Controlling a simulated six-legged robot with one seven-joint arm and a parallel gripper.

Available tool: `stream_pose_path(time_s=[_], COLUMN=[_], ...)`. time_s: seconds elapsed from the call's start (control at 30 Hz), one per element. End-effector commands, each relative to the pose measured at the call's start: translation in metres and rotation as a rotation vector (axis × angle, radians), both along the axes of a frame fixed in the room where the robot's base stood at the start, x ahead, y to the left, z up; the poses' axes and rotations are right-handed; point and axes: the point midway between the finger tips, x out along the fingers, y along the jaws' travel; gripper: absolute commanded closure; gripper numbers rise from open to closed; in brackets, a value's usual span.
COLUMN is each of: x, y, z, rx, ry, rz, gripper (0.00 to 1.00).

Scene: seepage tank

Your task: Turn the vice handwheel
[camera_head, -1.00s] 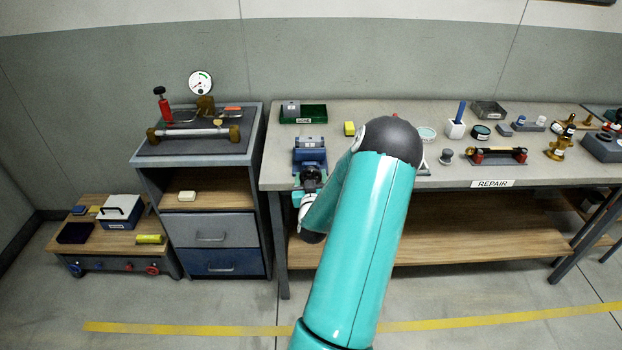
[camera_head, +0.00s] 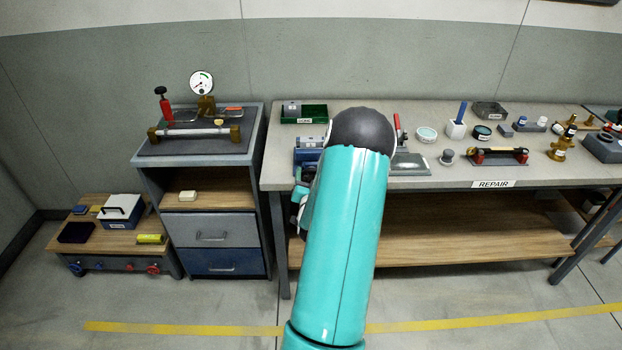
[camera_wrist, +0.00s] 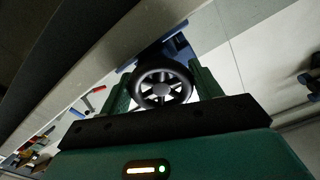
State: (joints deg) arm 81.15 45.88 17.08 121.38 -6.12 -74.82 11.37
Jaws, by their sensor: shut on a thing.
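The vice handwheel (camera_wrist: 163,88) is a black spoked wheel in the wrist view. My gripper (camera_wrist: 163,92) has one green finger on each side of it and is shut on it. The handwheel and my fingertips are hidden by the arm in the head view.
The bench (camera_head: 460,180) carries a green box (camera_head: 304,114) behind the vice and a red-handled tool (camera_head: 397,128) to its right. Several small parts stand farther right. A drawer cabinet (camera_head: 211,228) stands to the left, with a narrow gap between.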

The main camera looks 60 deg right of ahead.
Motion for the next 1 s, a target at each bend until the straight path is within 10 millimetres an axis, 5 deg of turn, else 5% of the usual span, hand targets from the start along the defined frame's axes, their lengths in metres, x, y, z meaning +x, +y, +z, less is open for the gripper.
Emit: stream_pose_path(time_s=[0.33, 0.37, 0.47, 0.8, 1.0], x=[0.0, 0.0, 0.0, -0.001, -0.011], y=[0.001, 0.001, 0.001, 0.003, 0.025], z=[-0.001, -0.001, -0.001, -0.001, 0.0], rx=[0.003, 0.003, 0.003, 0.003, 0.003], ry=[-0.002, -0.002, -0.002, -0.001, -0.001], rz=[0.0, 0.0, 0.0, 0.001, 0.002], gripper=[0.59, 0.34, 0.15, 0.14, 0.14])
